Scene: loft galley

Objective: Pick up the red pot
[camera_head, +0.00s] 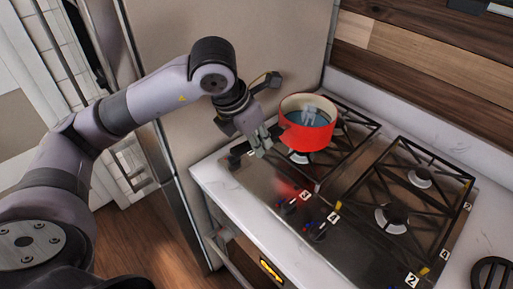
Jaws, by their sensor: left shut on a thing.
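The red pot (308,139) is at the back left burner of the stove, upright, its open top showing a bluish-grey inside. My left gripper (261,141) is at the pot's left side, pointing down, and is shut on the pot. The exact place of the grip is hard to see at this size. A red reflection shows on the cooktop below the pot. I cannot tell whether the pot's base touches the grate. My right gripper is not in view.
The black-grated stove (345,225) has numbered knobs along its front edge. Its right burners (420,178) are empty. A tall fridge (235,40) stands close at the left behind my arm. A wood-panelled wall (430,50) is behind. A dark round object (492,272) lies at the lower right.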

